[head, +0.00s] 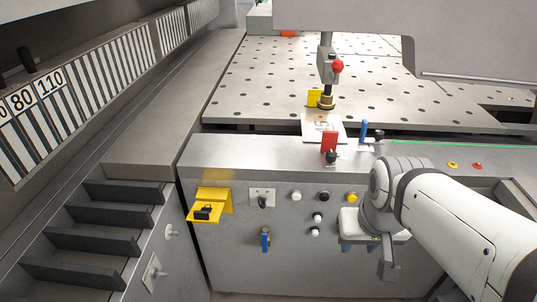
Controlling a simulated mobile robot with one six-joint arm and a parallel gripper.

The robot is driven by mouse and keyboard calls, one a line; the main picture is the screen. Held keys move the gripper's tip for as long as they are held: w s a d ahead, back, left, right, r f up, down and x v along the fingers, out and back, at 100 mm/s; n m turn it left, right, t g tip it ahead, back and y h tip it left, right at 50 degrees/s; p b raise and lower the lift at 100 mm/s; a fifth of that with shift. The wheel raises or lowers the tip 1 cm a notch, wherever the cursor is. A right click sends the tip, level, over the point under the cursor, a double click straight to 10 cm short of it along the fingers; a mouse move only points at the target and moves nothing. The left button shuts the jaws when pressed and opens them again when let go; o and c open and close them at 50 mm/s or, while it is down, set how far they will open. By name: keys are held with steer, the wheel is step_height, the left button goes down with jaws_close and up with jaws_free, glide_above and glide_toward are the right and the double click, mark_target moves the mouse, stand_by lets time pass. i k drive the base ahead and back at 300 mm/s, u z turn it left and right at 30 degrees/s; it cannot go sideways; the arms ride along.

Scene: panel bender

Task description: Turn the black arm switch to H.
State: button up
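A black switch (263,202) sits on a small pale plate (263,192) on the front face of the grey machine cabinet, right of a yellow bracket. Its handle appears to point roughly downward. The plate's markings are too small to read, so I cannot make out the H. My gripper (361,246) is at the end of the white arm, to the right of the switch and slightly lower in the picture, apart from it. Its fingers are small and partly hidden by its own body, so I cannot tell whether it is open or shut.
A yellow bracket (211,202) with a black item juts out left of the switch. A blue-handled valve (265,240) is below it. Several push buttons lie between switch and gripper. Red (329,142) and blue (364,131) levers stand on the top ledge. Grey steps (105,218) are at left.

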mark_target(262, 199)
steer(key=k, duration=1.25)
steer(key=z, duration=0.35)
steer(key=i, duration=0.65)
steer(key=z, duration=0.1)
